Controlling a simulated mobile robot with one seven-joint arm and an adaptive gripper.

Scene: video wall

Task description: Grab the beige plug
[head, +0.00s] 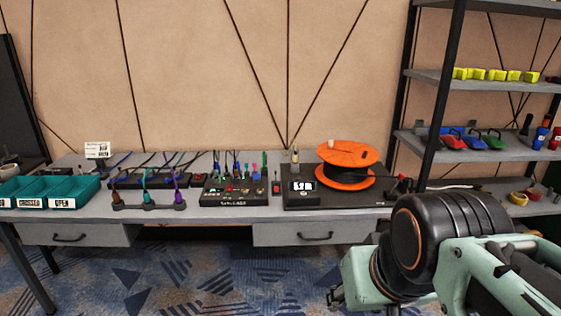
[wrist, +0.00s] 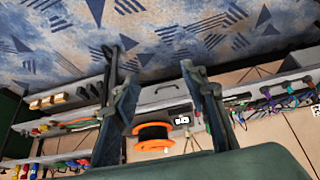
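A small beige plug-like piece (head: 295,156) stands upright at the back of the black board with the display, just left of the orange spool. Another small pale piece (head: 331,144) sits on top of the spool; I cannot tell for sure which is the beige plug. Neither is clear in the wrist view. My gripper (wrist: 151,58) is open and empty, its two fingers wide apart in the wrist view. It is away from the table and touches nothing that I can see. My arm fills the lower right of the head view.
The orange spool (head: 350,155) also shows upside down in the wrist view (wrist: 154,131). Left of its board are a panel of coloured plugs (head: 235,198), a cable holder (head: 148,207) and teal bins (head: 70,188). A shelf rack (head: 435,110) stands at right. Carpet in front is clear.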

